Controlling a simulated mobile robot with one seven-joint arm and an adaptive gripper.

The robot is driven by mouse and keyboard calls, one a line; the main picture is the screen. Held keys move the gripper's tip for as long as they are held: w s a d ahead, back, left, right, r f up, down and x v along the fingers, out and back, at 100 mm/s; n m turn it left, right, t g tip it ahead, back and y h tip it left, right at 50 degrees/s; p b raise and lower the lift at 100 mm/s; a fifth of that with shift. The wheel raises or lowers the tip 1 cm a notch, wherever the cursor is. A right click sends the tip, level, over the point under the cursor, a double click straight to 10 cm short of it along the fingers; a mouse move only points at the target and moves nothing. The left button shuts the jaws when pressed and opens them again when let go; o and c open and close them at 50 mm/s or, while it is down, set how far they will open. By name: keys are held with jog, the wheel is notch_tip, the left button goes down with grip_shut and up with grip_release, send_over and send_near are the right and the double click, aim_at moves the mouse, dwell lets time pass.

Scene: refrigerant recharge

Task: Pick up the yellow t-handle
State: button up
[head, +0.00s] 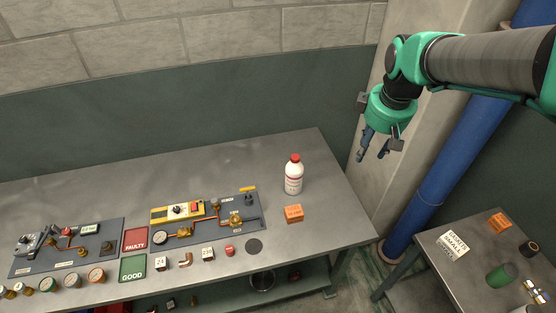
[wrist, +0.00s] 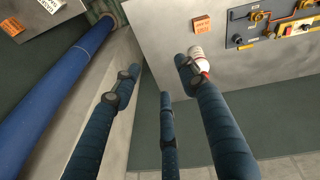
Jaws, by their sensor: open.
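A small yellow bar, which looks like the yellow t-handle (head: 248,189), sits at the back right corner of the dark grey panel (head: 238,222) on the workbench, above a dark fitting. My gripper (head: 372,155) is open and empty. It hangs in the air beyond the bench's right end, well to the right of the t-handle and higher. Its dark blue fingers (wrist: 158,78) are spread apart in the wrist view.
A white bottle with a red cap (head: 293,177) and an orange box (head: 294,213) stand between the panel and the bench's right edge. A blue pipe (head: 445,165) and a concrete pillar are close to my arm. A side table (head: 425,262) stands at right.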

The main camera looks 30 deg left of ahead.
jog(key=w+a+f+n+p, duration=0.1)
jog(key=a+f+n, duration=0.1)
jog(key=a, duration=0.3)
jog(key=w+a+f+n+p, duration=0.1)
jog(key=w+a+f, duration=0.1)
jog(key=a, duration=0.4)
jog(key=n+g+h+p, duration=0.15)
jog(key=n+p, duration=0.25)
jog(key=n, duration=0.6)
send_over(247, 187)
notch_tip(247, 187, down, 22)
jog(key=shift+a+f+g, duration=0.1)
jog(key=shift+f+g, duration=0.05)
jog(key=shift+g, duration=0.2)
jog(key=shift+s+f, duration=0.1)
jog(key=shift+f, duration=0.05)
jog(key=shift+f+p, duration=0.5)
jog(key=shift+f, duration=3.65)
jog(key=shift+f, duration=0.2)
jog(key=shift+f+p, duration=0.45)
jog(key=shift+f, duration=1.95)
